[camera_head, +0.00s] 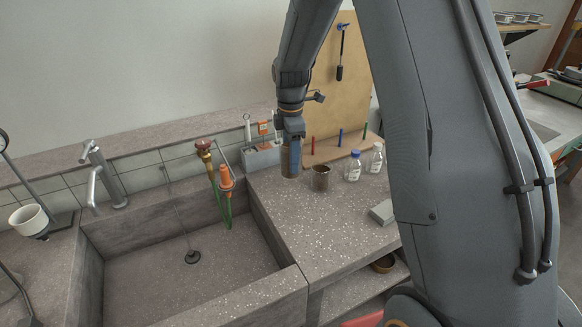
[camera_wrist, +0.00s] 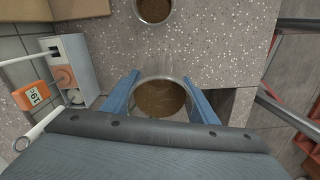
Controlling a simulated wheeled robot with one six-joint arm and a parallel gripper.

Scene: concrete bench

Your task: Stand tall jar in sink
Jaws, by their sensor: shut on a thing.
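The tall jar (camera_head: 287,161), a clear jar with brown contents, is between the fingers of my gripper (camera_head: 291,147), upright and above the counter beside the sink. In the wrist view my gripper (camera_wrist: 160,78) is shut on this jar (camera_wrist: 158,98), one blue finger on each side, and I look down into its open top. The concrete sink (camera_head: 140,268) is left of the gripper in the head view, with a round drain (camera_head: 192,257) in its floor. The jar's lower edge appears clear of the counter.
A second jar with brown contents (camera_head: 320,178) stands on the counter close right of the held jar. Two bottles (camera_head: 353,167) stand further right. The sink's middle is clear.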

